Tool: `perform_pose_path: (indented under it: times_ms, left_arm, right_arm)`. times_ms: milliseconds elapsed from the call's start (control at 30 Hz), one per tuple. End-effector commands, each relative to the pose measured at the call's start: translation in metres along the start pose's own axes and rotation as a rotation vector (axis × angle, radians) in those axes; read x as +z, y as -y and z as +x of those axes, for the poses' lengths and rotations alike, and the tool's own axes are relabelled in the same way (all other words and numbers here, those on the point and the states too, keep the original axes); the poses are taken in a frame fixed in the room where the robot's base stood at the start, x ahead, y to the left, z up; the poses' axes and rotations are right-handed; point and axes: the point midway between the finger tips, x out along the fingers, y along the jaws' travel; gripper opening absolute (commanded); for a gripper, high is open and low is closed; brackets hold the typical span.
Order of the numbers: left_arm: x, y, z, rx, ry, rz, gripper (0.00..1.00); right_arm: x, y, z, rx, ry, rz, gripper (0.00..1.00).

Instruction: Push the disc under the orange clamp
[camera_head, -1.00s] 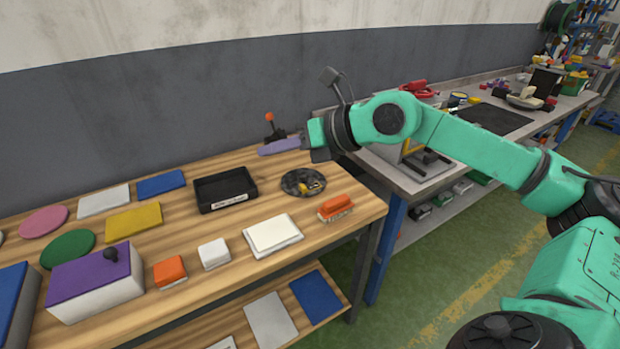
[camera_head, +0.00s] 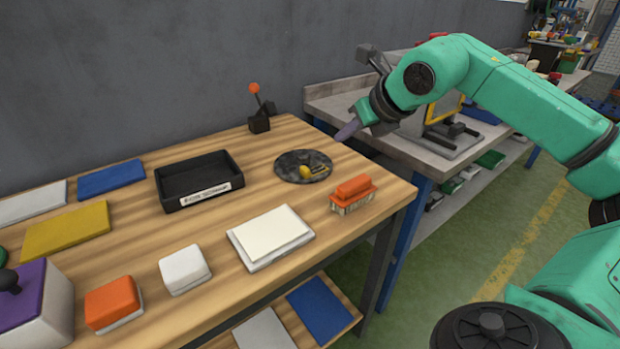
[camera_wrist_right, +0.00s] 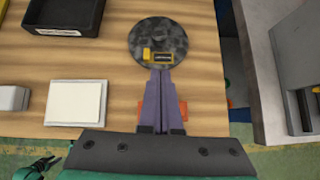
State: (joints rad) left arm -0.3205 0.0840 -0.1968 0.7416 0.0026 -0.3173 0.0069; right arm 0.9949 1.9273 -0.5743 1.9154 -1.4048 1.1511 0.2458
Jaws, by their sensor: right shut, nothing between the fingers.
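A round dark grey mottled disc (camera_head: 290,168) lies flat on the wooden table, with a small yellow and black piece (camera_head: 308,172) on it. The disc also shows in the wrist view (camera_wrist_right: 155,32). A small black clamp with an orange ball knob (camera_head: 254,89) stands at the table's back edge, up and left of the disc, apart from it. My right gripper (camera_head: 345,134) is shut and empty, its purple fingers above the table's right side, right of the disc. In the wrist view its tips (camera_wrist_right: 160,72) overlap the disc's near edge; contact cannot be told.
An orange-topped brush (camera_head: 353,192) lies near the front right corner, partly hidden by the fingers in the wrist view. A black tray (camera_head: 165,203) and white pad (camera_head: 242,254) lie left of the disc. A grey bench (camera_head: 450,172) stands to the right.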

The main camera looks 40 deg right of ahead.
Motion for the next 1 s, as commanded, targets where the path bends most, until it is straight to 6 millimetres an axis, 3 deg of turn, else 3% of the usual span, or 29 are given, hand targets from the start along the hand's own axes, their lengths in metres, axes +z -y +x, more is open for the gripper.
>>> perform_pose_path:
  times_ms: [33,167,367,767,833,1000]
  left_arm:
    - [0.001,0.0,0.029,0.0,-0.001,-0.001,0.5]
    - [-0.001,-0.001,0.048,0.0,-0.001,-0.003,0.5]
    - [0.004,-0.001,0.042,0.0,0.001,0.0,0.5]
    - [0.027,-0.001,0.034,0.0,0.003,0.011,0.5]
    - [0.026,0.0,0.024,0.0,0.003,0.011,0.5]
    - [0.025,0.0,0.019,0.0,0.003,0.011,0.5]
  right_arm:
    - [-0.021,0.0,0.021,0.0,0.0,0.0,0.0]
    - [-0.035,0.0,0.036,0.001,0.001,0.0,0.0]
    - [-0.031,-0.001,0.048,0.004,-0.001,0.0,0.0]
    - [-0.031,-0.002,0.134,0.006,-0.002,0.001,0.0]
    - [-0.017,-0.002,0.14,0.007,0.004,0.003,0.0]
    - [-0.005,-0.001,0.157,0.003,0.003,0.001,0.0]
